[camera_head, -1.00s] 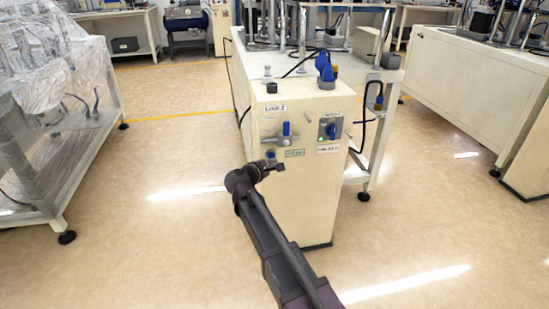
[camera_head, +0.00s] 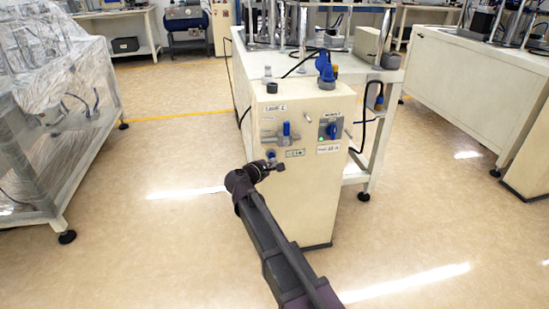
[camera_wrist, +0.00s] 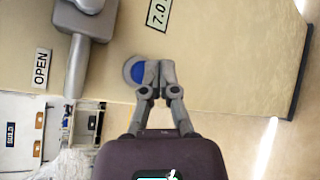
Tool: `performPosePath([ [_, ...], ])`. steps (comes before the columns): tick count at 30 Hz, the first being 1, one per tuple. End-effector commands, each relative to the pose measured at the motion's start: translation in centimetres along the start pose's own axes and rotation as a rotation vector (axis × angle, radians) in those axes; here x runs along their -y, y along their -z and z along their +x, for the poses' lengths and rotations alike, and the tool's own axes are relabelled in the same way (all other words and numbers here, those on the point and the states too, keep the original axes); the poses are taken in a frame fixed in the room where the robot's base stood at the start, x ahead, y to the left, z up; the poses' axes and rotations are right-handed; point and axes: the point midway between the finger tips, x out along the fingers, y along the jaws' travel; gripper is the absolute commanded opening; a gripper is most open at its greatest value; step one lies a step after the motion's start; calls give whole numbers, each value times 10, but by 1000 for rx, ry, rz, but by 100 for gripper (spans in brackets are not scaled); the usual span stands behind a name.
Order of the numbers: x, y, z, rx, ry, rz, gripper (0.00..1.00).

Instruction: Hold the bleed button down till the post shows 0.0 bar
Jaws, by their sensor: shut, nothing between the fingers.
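The post (camera_head: 307,205) is a cream cabinet. The blue bleed button (camera_head: 270,154) sits low on its front left, partly hidden behind my gripper (camera_head: 277,167). In the wrist view, the blue button (camera_wrist: 137,71) sits in a pale round collar. My gripper (camera_wrist: 153,74) is shut, its fingertips together over the button's right part. I cannot tell whether they touch it or press it in. A label or readout (camera_wrist: 158,12) reads 7.0, with its unit cut off at the picture edge. In the head view, a small green-edged plate (camera_head: 295,153) beside the button is too small to read.
A grey valve with a handle (camera_wrist: 77,65) stands out from the panel near the button, beside an OPEN label (camera_wrist: 41,68). A blue rotary switch (camera_head: 331,130) is at the panel's right. A white bench (camera_head: 350,75) stands behind.

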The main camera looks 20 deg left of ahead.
Motion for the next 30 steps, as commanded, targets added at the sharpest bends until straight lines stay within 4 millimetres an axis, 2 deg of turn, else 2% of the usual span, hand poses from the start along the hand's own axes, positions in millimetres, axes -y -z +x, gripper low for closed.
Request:
performPosePath([
  [30,-4,4,5,1,0,0,0],
])
